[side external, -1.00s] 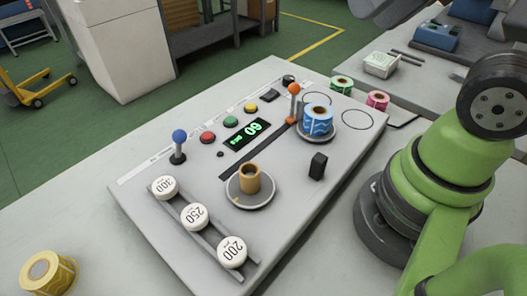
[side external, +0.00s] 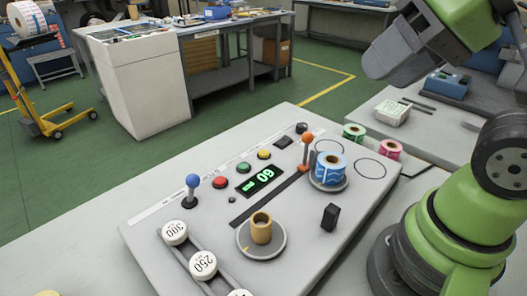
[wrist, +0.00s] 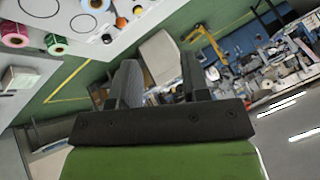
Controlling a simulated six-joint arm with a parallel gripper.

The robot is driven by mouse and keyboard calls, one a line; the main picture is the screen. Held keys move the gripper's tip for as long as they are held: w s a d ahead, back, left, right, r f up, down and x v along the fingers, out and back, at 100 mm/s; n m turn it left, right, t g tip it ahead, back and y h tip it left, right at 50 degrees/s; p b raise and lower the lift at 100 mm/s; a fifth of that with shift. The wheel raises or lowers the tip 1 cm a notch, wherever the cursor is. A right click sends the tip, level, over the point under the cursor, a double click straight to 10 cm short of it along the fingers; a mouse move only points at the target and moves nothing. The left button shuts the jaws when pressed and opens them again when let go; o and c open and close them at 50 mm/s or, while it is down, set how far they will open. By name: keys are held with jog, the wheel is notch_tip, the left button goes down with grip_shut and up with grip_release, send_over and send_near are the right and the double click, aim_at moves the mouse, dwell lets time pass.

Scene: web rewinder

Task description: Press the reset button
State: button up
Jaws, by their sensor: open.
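The rewinder panel (side external: 335,230) carries a red button (side external: 220,183), a green button (side external: 244,169) and a yellow button (side external: 264,155) in a row behind a green-lit display (side external: 262,179) reading 60. No reset label is legible, so I cannot tell which button is reset. In the side view the fingers cannot be made out.
A blue-knobbed lever (side external: 192,184) and an orange-knobbed lever (side external: 307,142) stand up from the panel. A blue label roll (side external: 330,168) and a brown core (side external: 261,229) sit on round plates. A black block (side external: 330,216) stands at the right. Weights marked 300 and 250 lie front left.

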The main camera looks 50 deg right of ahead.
grip_shut()
dwell(1.5)
